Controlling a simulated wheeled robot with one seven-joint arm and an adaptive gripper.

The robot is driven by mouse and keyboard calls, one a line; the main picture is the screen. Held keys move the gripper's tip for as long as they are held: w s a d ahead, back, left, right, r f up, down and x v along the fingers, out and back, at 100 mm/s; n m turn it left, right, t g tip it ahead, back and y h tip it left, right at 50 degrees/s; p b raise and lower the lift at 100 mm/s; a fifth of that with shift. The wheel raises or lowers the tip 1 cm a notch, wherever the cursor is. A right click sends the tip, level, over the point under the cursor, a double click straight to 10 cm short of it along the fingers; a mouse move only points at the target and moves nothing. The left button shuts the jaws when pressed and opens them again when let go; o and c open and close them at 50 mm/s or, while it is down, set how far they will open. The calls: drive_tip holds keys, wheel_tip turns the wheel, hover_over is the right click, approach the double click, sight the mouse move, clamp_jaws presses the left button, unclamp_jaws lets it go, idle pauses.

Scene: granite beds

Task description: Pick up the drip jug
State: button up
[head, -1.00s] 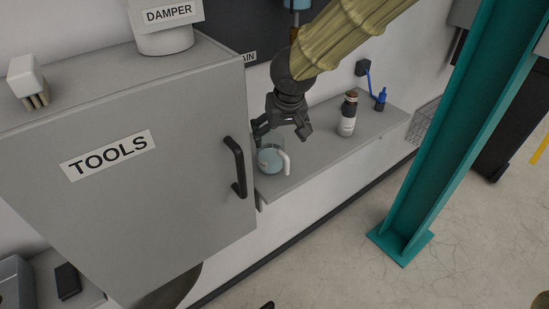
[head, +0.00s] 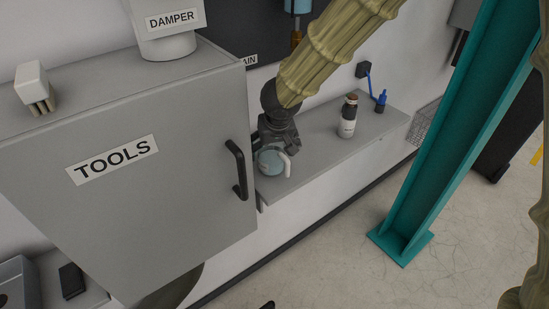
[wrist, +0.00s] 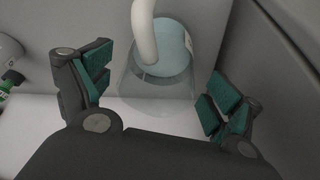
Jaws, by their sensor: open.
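The drip jug (head: 270,163) is a small clear vessel with bluish contents and a white handle. It stands on the grey wall shelf, close beside the tools cabinet. My gripper (head: 274,150) is lowered over it from above, and part of the jug is hidden behind it in the head view. In the wrist view the jug (wrist: 165,62) lies ahead, between the two spread fingers with green pads. The gripper (wrist: 160,95) is open. I cannot tell whether a finger touches the jug.
The grey cabinet (head: 150,200) labelled TOOLS, with a black handle (head: 238,170), stands close on the left. A bottle with a brown cap (head: 348,117) and a blue item (head: 381,100) stand further right on the shelf (head: 315,150). A teal column (head: 430,150) rises at right.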

drive_tip(key=shift+p+x, duration=0.55)
drive_tip(key=shift+x, duration=1.5)
drive_tip(key=shift+d, duration=0.1)
drive_tip(key=c, duration=1.2)
